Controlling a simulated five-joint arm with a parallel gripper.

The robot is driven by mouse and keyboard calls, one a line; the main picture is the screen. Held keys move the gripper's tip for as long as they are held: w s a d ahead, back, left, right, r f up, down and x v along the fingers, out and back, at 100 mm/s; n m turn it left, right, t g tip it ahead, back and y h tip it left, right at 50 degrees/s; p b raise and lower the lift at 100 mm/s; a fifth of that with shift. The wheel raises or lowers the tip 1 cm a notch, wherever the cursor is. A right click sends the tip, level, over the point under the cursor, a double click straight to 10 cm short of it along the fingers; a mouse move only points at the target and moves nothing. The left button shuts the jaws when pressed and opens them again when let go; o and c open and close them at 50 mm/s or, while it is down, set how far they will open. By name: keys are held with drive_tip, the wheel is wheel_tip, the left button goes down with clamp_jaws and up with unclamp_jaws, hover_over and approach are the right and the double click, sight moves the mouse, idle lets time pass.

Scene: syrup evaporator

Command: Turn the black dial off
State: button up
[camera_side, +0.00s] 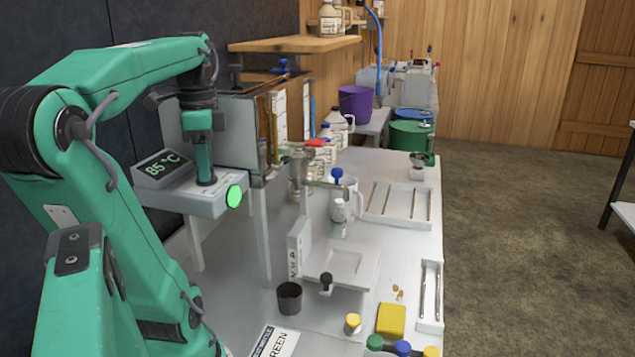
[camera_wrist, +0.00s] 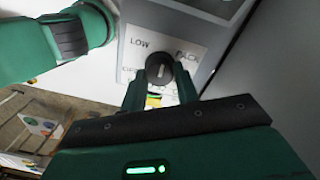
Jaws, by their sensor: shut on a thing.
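The black dial (camera_wrist: 160,68) is on the light top of a grey control box, with LOW printed at its upper left and other, less legible words around it. A pale pointer mark shows on the dial, but I cannot tell clearly which word it points to. My gripper (camera_wrist: 159,82) is shut on the dial, a finger on each side. In the side view my gripper (camera_side: 205,172) reaches straight down onto the control box (camera_side: 180,204), mostly hiding the dial. The box's display (camera_side: 163,168) reads 85 °C, and a round green light (camera_side: 235,196) glows on its front.
A metal evaporator pan (camera_side: 240,130) stands right behind the box. The steel table (camera_side: 250,310) holds a dark cup (camera_side: 289,298), a white tray (camera_side: 395,205), bottles and a yellow sponge (camera_side: 391,319) to the right. A dark wall is behind my arm.

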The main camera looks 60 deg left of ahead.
drive_tip(key=n, duration=1.1)
drive_tip(key=shift+s+a+n, duration=0.1)
drive_tip(key=shift+n, duration=0.3)
drive_tip(key=n, duration=0.6)
drive_tip(key=shift+y, duration=0.3)
drive_tip(key=n, duration=0.5)
drive_tip(key=shift+s+n, duration=0.1)
drive_tip(key=shift+n, duration=0.3)
drive_tip(key=o, duration=1)
drive_tip(key=shift+r, duration=0.15)
